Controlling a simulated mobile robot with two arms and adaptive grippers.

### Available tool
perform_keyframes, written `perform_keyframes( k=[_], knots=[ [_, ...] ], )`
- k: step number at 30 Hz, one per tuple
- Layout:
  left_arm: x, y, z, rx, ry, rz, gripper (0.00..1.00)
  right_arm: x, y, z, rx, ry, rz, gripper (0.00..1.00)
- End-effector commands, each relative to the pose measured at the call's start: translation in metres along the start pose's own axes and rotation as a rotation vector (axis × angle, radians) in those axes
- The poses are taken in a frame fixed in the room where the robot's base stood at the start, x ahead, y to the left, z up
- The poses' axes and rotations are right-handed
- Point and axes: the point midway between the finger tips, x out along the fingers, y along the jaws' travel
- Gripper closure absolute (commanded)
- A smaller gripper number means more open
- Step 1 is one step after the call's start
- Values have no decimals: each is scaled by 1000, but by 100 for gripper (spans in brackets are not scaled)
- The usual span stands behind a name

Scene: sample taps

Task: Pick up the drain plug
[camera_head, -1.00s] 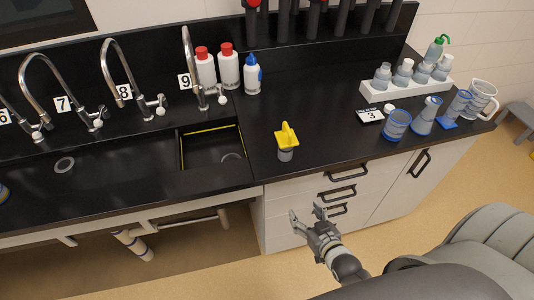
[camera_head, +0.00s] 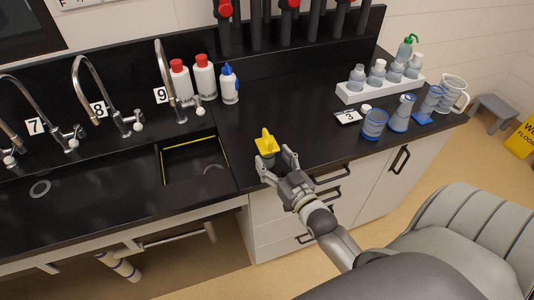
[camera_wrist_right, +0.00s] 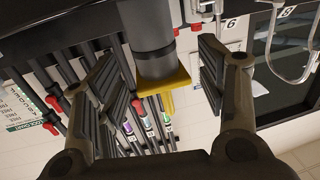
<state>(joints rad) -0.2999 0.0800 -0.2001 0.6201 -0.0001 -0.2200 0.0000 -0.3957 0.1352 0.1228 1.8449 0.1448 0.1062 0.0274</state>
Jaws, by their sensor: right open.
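The drain plug (camera_head: 267,143) has a yellow handle and flange over a grey cylinder. It stands upright on the black counter, right of the sink basin, near the front edge. My right gripper (camera_head: 277,166) is open and empty, just in front of the plug, with its fingers pointing towards it. In the right wrist view the plug (camera_wrist_right: 162,76) appears upside down between the two spread fingers of the gripper (camera_wrist_right: 158,85), with a gap on either side. In the head view the fingers hide part of its lower body. My left gripper is not in view.
The sink basin (camera_head: 195,165) lies left of the plug. Red-capped bottles (camera_head: 204,77) and a blue-capped bottle (camera_head: 229,85) stand behind it. A white rack (camera_head: 380,88) and blue-rimmed glassware (camera_head: 374,124) stand at the right. The counter between is clear.

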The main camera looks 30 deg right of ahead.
Motion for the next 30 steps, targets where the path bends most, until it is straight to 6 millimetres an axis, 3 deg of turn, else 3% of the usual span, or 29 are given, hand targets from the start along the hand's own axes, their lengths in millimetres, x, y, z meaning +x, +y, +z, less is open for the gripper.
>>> perform_keyframes(
  k=[9, 19, 30],
  knots=[
    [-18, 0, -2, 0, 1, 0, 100, 42, 4, -4, 0, 0, -1, 35],
    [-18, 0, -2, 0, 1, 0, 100, 47, 4, -2, 0, 0, -1, 35],
    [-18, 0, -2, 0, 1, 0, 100, 47, 4, -2, 0, -1, -1, 82]
  ],
)
